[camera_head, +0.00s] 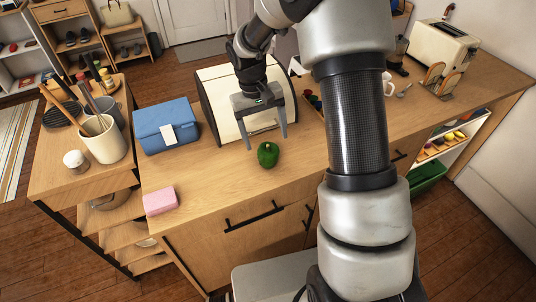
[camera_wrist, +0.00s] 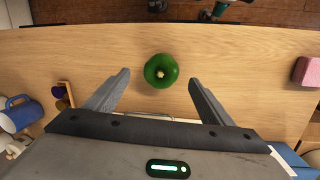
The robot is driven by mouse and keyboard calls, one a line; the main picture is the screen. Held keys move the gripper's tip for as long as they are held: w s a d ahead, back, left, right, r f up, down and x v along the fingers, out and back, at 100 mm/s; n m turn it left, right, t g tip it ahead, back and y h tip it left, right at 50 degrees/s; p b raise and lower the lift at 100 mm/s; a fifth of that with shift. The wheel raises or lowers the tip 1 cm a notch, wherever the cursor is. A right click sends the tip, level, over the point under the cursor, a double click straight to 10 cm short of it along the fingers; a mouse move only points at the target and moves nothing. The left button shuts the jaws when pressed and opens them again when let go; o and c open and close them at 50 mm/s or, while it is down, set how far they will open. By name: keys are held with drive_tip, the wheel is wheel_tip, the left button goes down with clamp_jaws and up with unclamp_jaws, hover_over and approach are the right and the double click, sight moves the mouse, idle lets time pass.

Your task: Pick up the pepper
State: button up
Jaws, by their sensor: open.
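The pepper is green and round with a short stem. In the head view the pepper (camera_head: 267,155) stands on the wooden counter in front of the cream bread box. In the wrist view the pepper (camera_wrist: 161,71) lies just beyond the fingertips, near the middle between them. My gripper (camera_head: 266,144) is open and empty, fingers pointing down, above the counter and close to the pepper. In the wrist view my gripper (camera_wrist: 160,82) shows both fingers spread wider than the pepper. I cannot tell the exact height of the fingertips above the counter.
A cream bread box (camera_head: 215,92) stands close behind the gripper. A blue box (camera_head: 166,127) and a pink block (camera_head: 160,201) are to the left. A white mug (camera_head: 387,84) and a toaster (camera_head: 438,50) are at the right. Counter around the pepper is clear.

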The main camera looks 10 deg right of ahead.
sight(267, 145)
drive_tip(key=f, duration=0.5)
drive_tip(key=shift+s+d, duration=0.2)
drive_tip(key=shift+s, duration=0.1)
drive_tip(key=c, duration=1.1)
